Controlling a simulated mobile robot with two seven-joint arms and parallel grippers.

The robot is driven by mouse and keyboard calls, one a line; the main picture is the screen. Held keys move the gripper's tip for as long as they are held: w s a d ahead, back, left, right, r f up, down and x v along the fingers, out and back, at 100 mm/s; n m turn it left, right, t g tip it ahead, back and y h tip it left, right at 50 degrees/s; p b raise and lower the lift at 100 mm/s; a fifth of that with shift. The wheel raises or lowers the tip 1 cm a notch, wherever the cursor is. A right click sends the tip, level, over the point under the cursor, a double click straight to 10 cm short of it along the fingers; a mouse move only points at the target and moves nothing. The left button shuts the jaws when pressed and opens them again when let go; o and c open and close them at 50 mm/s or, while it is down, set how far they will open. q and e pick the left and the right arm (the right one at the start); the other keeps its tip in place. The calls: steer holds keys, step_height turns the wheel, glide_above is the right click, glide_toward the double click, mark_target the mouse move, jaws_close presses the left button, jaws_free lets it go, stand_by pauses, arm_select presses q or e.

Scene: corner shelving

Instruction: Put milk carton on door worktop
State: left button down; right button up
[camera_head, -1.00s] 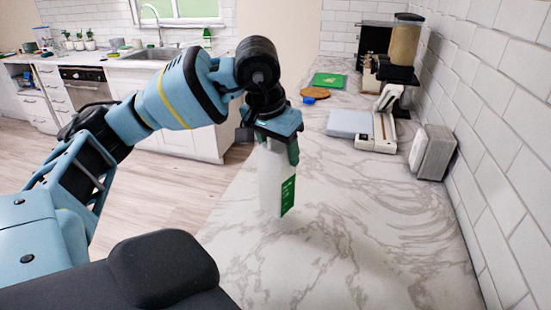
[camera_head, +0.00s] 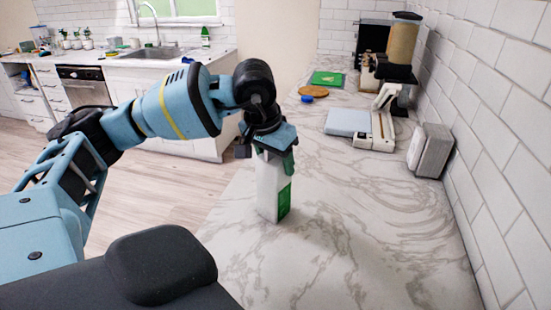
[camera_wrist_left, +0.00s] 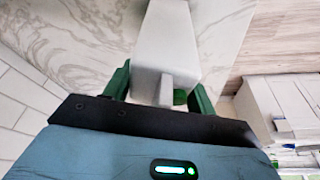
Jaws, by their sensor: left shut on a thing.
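The milk carton (camera_head: 268,190) is white with a green panel and stands upright at the left part of the marble worktop (camera_head: 360,240). Its bottom looks to be at or very close to the worktop surface; I cannot tell for sure whether it touches. My left gripper (camera_head: 272,158) points down from above and is shut on the carton's top. In the left wrist view the carton (camera_wrist_left: 165,45) runs away between the green fingers of the left gripper (camera_wrist_left: 160,90). My right gripper is not in view.
A white and grey appliance (camera_head: 362,127), a grey speaker-like box (camera_head: 430,150), a wooden disc (camera_head: 313,91), a green board (camera_head: 327,79) and a coffee grinder (camera_head: 401,55) stand farther back. A tiled wall (camera_head: 490,110) bounds the right. The worktop's front middle is clear.

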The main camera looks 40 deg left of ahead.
arm_select(q)
steer(key=shift+c, duration=2.4)
jaws_free()
steer(key=v, duration=1.2)
steer(key=shift+p, duration=0.35)
steer(key=shift+r, duration=0.1)
